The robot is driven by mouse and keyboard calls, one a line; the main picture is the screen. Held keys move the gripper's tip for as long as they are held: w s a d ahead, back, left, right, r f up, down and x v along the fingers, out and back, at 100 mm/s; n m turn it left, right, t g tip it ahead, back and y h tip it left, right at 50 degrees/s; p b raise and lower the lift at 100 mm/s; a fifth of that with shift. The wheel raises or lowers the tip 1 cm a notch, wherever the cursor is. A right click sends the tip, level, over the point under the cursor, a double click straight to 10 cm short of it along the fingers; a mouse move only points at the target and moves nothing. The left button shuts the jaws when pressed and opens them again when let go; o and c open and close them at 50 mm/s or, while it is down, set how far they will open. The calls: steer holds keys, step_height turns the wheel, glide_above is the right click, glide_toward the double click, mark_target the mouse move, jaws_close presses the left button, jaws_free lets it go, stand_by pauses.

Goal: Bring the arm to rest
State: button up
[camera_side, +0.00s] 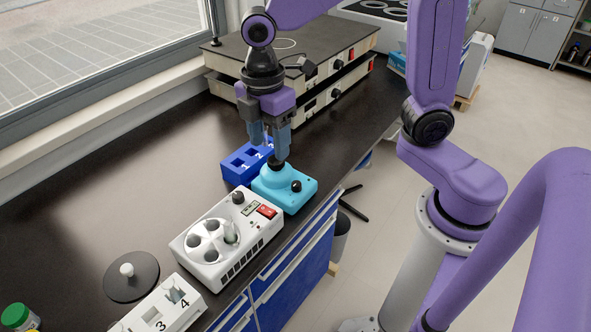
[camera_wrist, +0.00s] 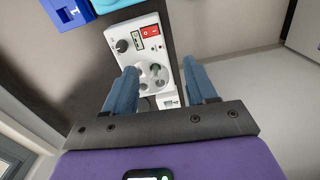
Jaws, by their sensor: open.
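My purple arm reaches in from the top, and my gripper (camera_side: 277,148) points down just above the light-blue mixer (camera_side: 290,192) and its black cup. The gripper is open, and I see nothing held between its fingers. Whether the fingertips clear the black cup is hard to tell. In the wrist view my gripper (camera_wrist: 162,75) has its two blue-grey fingers spread apart. The white centrifuge (camera_wrist: 143,52) shows beyond and between them, with a tube in one of its round slots.
The white centrifuge (camera_side: 250,228), a dark round lid (camera_side: 131,280) and a white numbered rack (camera_side: 165,312) stand toward the front. Stacked hotplates (camera_side: 300,50) stand at the back. The black bench is clear at left.

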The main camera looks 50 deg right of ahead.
steer(key=s+d+f+m, duration=0.1)
steer(key=s+d, duration=0.3)
steer(key=s, duration=0.5)
steer(key=s+d+m, duration=0.3)
steer(key=s+d, duration=0.2)
steer(key=s, duration=0.3)
steer(key=shift+s+f+m, duration=0.3)
steer(key=shift+s+f, duration=0.1)
